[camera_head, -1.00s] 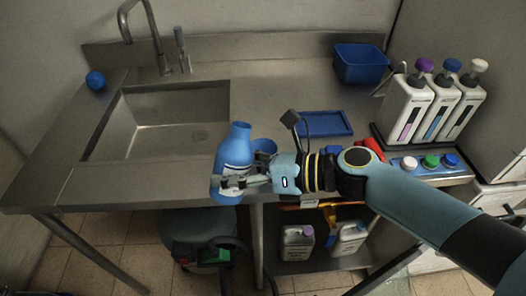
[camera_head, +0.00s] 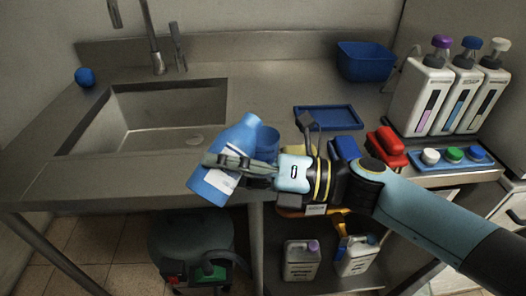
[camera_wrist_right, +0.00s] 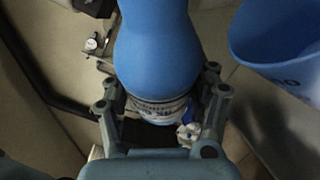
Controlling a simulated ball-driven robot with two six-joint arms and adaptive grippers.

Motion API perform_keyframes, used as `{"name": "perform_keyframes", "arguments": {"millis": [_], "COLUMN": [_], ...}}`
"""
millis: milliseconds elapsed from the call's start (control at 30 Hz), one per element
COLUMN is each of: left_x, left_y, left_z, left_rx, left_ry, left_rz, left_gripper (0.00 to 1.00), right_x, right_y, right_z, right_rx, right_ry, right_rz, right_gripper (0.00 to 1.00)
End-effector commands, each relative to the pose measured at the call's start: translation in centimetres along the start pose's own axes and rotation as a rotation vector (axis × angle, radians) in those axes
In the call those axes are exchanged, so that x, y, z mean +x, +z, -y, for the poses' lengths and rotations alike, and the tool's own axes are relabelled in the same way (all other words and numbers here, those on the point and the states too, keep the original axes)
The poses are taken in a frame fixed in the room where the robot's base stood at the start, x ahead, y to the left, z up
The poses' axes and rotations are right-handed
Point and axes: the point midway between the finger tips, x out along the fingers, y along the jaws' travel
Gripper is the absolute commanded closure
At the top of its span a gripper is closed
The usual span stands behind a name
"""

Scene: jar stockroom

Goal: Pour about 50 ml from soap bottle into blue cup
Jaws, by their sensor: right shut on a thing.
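The soap bottle (camera_head: 217,178) is blue with a pale label and tilts in the head view, its neck leaning up to the right. My right gripper (camera_head: 226,163) is shut on the soap bottle around its body; the bottle also fills the middle of the right wrist view (camera_wrist_right: 155,50). The blue cup (camera_head: 267,138) stands on the steel counter just right of the bottle's neck, partly hidden behind the bottle and gripper. In the right wrist view the cup (camera_wrist_right: 285,70) shows at the upper right, apart from the bottle. My left gripper is not in view.
A sink (camera_head: 150,125) lies to the left. A blue tray (camera_head: 328,118), a blue bin (camera_head: 364,62), a red object (camera_head: 386,147) and several white dispensers (camera_head: 422,97) are to the right. A blue ball (camera_head: 85,77) sits at the back left.

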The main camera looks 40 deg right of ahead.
Motion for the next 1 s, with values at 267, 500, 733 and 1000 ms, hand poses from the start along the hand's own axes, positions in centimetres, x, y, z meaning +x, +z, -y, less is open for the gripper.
{"name": "perform_keyframes", "arguments": {"millis": [267,500,733,1000], "left_x": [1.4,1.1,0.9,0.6], "left_y": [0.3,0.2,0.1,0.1], "left_z": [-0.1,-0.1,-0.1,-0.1], "left_rx": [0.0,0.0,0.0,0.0], "left_ry": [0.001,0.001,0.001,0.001], "left_rz": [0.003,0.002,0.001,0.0], "left_gripper": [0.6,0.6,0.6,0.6], "right_x": [0.2,0.1,0.0,-0.1], "right_y": [0.2,0.9,1.3,1.6], "right_z": [-1.0,-1.6,-1.9,-2.1], "right_rx": [0.148,0.219,0.267,0.305], "right_ry": [0.062,0.091,0.111,0.127], "right_rz": [0.044,0.064,0.078,0.089], "right_gripper": [0.79,0.79,0.79,0.79]}}
